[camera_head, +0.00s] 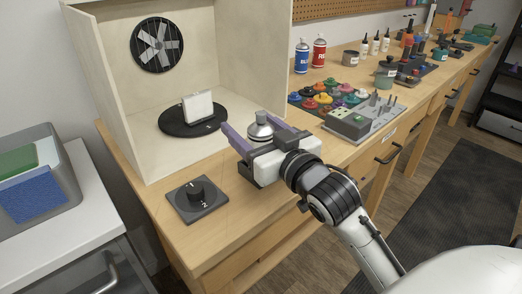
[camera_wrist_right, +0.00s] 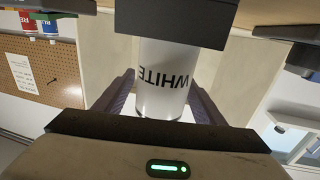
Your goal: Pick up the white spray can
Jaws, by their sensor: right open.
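The white spray can (camera_head: 260,127) stands at the front of the bench, its metal-coloured top showing between the fingers of my right gripper (camera_head: 249,126). In the right wrist view the can (camera_wrist_right: 163,82) appears upside down, with the word WHITE on its side. The purple fingers of the right gripper lie on either side of the can, and the jaws are open. Whether a finger touches the can I cannot tell. The can's lower part is hidden by the gripper in the head view. My left gripper is in neither view.
A pale booth (camera_head: 235,60) with a fan stands behind, holding a white panel (camera_head: 198,107) on a black turntable (camera_head: 178,122). A dark knob unit (camera_head: 198,199) sits front left. Blue (camera_head: 302,58) and red (camera_head: 319,53) cans, colourful pots (camera_head: 322,96) and a grey tool tray (camera_head: 376,111) lie right.

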